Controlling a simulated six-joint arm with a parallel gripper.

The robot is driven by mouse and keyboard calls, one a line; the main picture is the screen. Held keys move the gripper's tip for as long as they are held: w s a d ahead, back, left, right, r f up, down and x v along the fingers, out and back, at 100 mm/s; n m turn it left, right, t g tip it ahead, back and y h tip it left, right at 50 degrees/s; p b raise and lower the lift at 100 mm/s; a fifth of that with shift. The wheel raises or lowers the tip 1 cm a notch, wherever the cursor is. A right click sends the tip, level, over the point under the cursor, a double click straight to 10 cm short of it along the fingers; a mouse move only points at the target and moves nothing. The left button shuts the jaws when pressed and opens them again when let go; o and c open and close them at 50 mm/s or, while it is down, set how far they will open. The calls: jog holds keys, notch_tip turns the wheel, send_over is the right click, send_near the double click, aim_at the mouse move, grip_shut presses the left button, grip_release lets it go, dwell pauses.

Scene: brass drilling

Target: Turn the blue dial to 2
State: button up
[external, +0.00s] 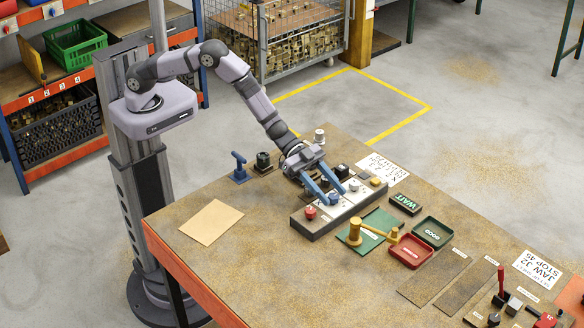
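A control box (318,230) with a pale top panel lies on the bench, with several knobs along it. My gripper (334,196) reaches down over the left-middle part of this panel, and its two blue fingers are spread apart. A small bluish knob, which looks like the blue dial (335,198), sits between or just below the fingertips. I cannot tell whether the fingers touch it. The dial's pointer and number marks are too small to read and partly hidden by the fingers.
A red knob (310,213) is left of the fingers, and a white knob (353,185) is right. A green mat (377,222) with a brass piece (355,232) lies in front, near a red tray (410,252) and dark green tray (433,233). The brown sheet (211,222) lies left.

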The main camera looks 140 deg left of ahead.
jog(key=shift+s, duration=0.1)
jog(key=shift+s, duration=0.2)
jog(key=b+v, duration=0.2)
jog(key=v, duration=0.4)
jog(key=shift+s+r, duration=0.25)
jog(key=shift+s, duration=0.05)
dwell(0.4)
